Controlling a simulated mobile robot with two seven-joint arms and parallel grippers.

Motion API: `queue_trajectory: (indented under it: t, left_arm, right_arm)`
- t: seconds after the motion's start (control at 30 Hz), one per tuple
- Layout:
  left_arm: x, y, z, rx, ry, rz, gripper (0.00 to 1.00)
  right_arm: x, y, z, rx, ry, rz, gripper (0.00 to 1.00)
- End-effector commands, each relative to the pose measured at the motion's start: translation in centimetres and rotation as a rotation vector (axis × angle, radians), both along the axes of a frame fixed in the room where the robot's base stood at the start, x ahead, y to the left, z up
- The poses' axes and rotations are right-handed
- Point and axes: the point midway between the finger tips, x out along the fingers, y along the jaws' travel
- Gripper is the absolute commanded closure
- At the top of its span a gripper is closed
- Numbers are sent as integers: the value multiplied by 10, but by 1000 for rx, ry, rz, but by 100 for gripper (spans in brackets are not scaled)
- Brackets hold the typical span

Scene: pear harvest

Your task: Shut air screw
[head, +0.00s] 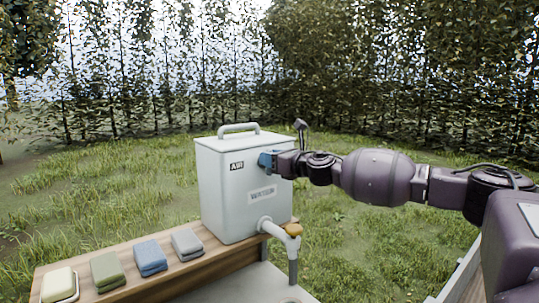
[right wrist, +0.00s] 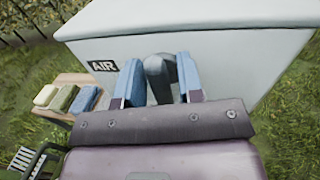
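The pale grey water tank (head: 225,190) stands on the wooden bench, with a black AIR label (head: 237,166) on its front. In the right wrist view a dark grey knob, the air screw (right wrist: 160,74), sticks out of the tank wall right of the AIR label (right wrist: 104,66). My right gripper (head: 265,159) reaches the tank from the right. Its two blue fingers lie on either side of the screw and appear to touch it, with no clear gap. In the head view the gripper hides the screw. My left gripper is not in view.
A white spout with a yellow-brown tap (head: 293,230) sticks out low on the tank, below my right arm. Folded grey (head: 186,244), blue (head: 150,257) and green (head: 107,270) cloths and a soap bar (head: 58,285) line the bench (head: 210,262). Grass and hedge lie behind.

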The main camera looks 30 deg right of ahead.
Motion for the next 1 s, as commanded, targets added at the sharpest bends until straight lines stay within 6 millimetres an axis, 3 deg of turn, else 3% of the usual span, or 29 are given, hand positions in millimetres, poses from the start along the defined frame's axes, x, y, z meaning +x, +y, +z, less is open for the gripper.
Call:
queue_trajectory:
  t: [0.4,0.63,1.0]
  left_arm:
    - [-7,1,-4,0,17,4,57]
    - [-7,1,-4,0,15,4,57]
    - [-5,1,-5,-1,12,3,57]
  right_arm:
    - [7,2,-1,-1,1,0,66]
    - [7,2,0,-1,1,1,99]
    - [7,1,-2,63,5,1,100]
